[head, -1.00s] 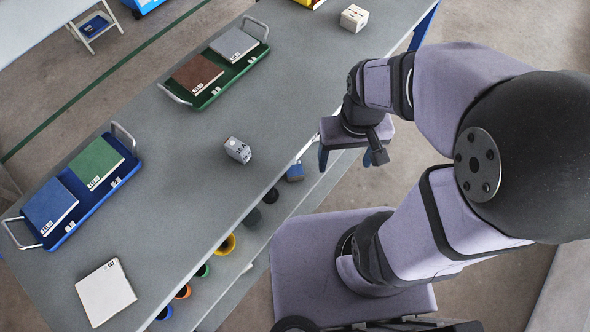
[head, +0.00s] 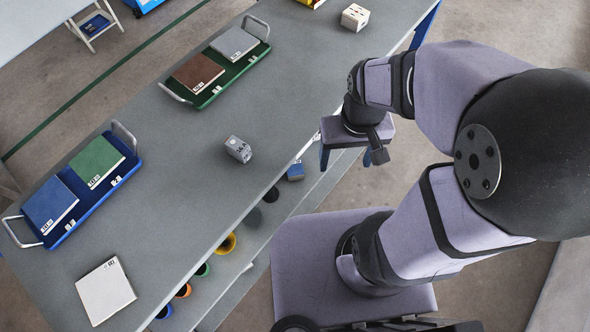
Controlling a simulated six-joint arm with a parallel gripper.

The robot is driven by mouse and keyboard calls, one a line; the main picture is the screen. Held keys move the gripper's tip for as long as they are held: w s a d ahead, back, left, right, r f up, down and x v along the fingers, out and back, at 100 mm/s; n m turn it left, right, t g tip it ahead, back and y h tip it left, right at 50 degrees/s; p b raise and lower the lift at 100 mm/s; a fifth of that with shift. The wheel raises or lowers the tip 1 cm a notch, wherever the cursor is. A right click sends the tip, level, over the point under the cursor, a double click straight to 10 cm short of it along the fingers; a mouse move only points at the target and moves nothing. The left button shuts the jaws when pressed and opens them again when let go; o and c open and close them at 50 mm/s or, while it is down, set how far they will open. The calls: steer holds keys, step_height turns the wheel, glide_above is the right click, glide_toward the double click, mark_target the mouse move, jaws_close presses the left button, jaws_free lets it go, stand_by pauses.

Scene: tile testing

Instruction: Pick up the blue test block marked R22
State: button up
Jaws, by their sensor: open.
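A small blue block (head: 295,172) sits on the lower shelf, just beyond the near edge of the tabletop. Its marking is too small to read, so I cannot confirm R22. My gripper (head: 346,159) is open and empty, to the right of the blue block and apart from it. It hangs off the table's near side, with blue fingertips pointing down the picture. A grey block (head: 238,149) with dark markings stands on the tabletop, left of my gripper.
The grey table (head: 185,190) holds a blue tray (head: 85,222) with green and blue tiles and a green tray (head: 229,86) with brown and grey tiles. A white tile (head: 105,292) and a pale block (head: 354,17) lie apart. Several round containers (head: 226,245) line the lower shelf.

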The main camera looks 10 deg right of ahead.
step_height(320, 180, down, 28)
steer(key=w+m+g+y+b, duration=0.3)
steer(key=m+b, duration=0.4)
steer(key=b, duration=1)
steer(key=m+t+y+b, duration=0.2)
steer(key=m+y+b, duration=0.8)
steer(key=b, duration=0.1)
glide_toward(295, 170)
steer(key=a+f, duration=0.2)
steer(key=f, duration=0.1)
steer(key=shift+w+a+f+y, duration=0.1)
steer(key=shift+a+f+y, duration=0.05)
steer(key=shift+y, duration=0.15)
steer(key=shift+w+p+x, duration=0.1)
steer(key=shift+p+x, duration=0.35)
steer(key=shift+x, duration=1.35)
steer(key=shift+w+p+x, duration=0.15)
steer(key=shift+p+x, duration=0.3)
steer(key=shift+x, duration=1.4)
steer(key=c, duration=1.4)
